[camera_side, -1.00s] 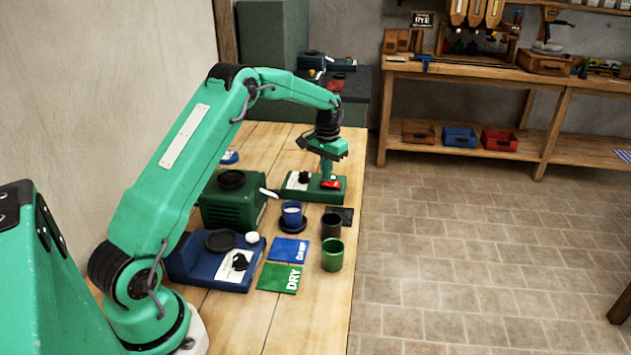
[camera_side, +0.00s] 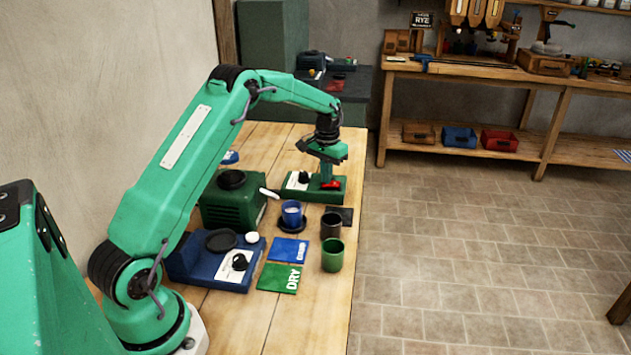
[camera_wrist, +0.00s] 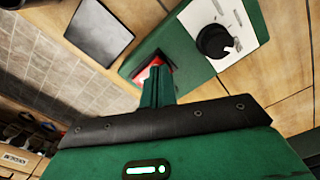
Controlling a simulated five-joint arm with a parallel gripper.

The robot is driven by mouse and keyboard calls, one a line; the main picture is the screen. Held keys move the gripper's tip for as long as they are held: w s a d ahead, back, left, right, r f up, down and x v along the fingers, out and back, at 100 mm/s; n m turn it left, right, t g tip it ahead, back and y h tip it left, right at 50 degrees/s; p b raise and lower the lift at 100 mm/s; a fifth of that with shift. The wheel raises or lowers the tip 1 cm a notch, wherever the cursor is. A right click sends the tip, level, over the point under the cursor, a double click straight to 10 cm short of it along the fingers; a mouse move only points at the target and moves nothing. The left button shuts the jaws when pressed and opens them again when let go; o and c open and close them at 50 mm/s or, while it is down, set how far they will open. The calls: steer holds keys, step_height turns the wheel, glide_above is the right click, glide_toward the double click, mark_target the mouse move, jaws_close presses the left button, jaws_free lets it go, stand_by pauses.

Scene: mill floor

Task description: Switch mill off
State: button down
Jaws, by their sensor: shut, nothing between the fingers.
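A low green unit (camera_side: 299,196) stands on the wooden bench in the side view. It carries a white plate, a black knob (camera_wrist: 213,41) with a white mark, and a red switch (camera_side: 336,185) at its right end. The red switch also shows in the wrist view (camera_wrist: 143,75), partly hidden behind my fingers. My gripper (camera_side: 327,184) is shut and empty, pointing down at the red switch. In the wrist view its fingertips (camera_wrist: 157,70) overlap the switch; I cannot tell whether they press it.
A green box (camera_side: 228,211) with a black top and a blue unit (camera_side: 205,272) with a knob stand nearer my base. A blue cup (camera_side: 292,212), dark cup (camera_side: 331,224), green cup (camera_side: 332,256) and DRY card (camera_side: 279,278) are nearby. A dark square (camera_wrist: 99,32) lies beside the unit.

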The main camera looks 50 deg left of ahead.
steer(key=shift+r, duration=3.5)
steer(key=s+d+r+m+t, duration=0.1)
steer(key=s+d+r+t, duration=0.2)
steer(key=s+d+r, duration=1.1)
steer(key=s+d+m+t, duration=0.1)
steer(key=s+d, duration=0.3)
steer(key=s, duration=0.5)
steer(key=s+d+f+m+t, duration=0.1)
steer(key=s+d, duration=0.2)
steer(key=s, duration=0.6)
steer(key=shift+s+d+f+t, duration=0.15)
steer(key=shift+d+f+t, duration=0.1)
steer(key=shift+d+t, duration=0.1)
